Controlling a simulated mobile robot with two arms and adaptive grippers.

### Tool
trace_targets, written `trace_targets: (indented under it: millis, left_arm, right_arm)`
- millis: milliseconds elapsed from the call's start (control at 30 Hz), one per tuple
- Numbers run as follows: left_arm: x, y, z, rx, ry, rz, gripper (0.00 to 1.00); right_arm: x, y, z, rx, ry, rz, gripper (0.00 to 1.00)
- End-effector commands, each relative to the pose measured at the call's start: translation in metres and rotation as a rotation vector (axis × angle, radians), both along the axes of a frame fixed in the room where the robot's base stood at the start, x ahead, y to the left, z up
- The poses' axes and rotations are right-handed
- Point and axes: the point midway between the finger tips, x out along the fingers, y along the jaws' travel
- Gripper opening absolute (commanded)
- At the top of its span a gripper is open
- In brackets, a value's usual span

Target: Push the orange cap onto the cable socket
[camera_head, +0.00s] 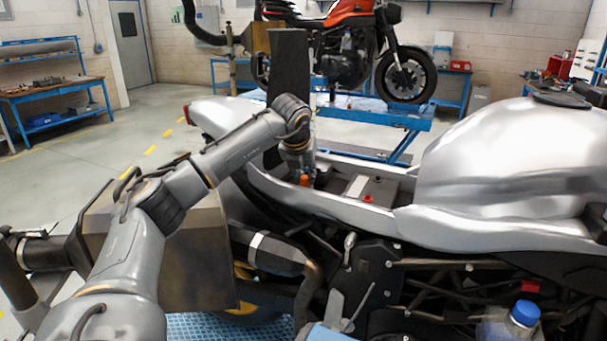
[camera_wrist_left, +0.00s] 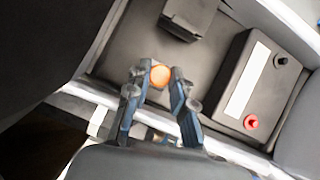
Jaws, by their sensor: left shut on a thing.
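The orange cap (camera_wrist_left: 160,76) is a small round piece between the fingertips of my left gripper (camera_wrist_left: 158,74) in the left wrist view. The gripper is shut on it. In the head view the orange cap (camera_head: 304,180) shows as a small spot below my left gripper (camera_head: 303,174), inside the open seat bay of the silver motorcycle (camera_head: 330,203). I cannot make out the cable socket; whether the cap touches anything beneath it is hidden. My right gripper is in neither view.
A battery (camera_wrist_left: 250,88) with a white label and red terminal (camera_wrist_left: 251,122) sits right of the gripper. A dark box (camera_wrist_left: 188,18) lies above it. The bay's silver rim (camera_head: 330,203) is close. A blue-capped bottle (camera_head: 524,315) stands at lower right.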

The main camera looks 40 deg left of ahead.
Motion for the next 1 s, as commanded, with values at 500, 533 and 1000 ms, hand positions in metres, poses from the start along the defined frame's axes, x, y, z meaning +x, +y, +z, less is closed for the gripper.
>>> trace_targets:
  millis: [500,533,1000]
  left_arm:
    - [0.0,0.0,0.0,0.0,0.002,0.001,0.49]
    - [0.0,0.0,0.0,0.0,0.002,0.001,0.49]
    - [-0.02,-0.01,0.039,0.001,-0.004,0.0,0.49]
  right_arm:
    - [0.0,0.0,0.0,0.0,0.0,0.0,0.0]
    - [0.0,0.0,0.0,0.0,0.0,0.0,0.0]
    - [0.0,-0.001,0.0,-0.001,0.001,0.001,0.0]
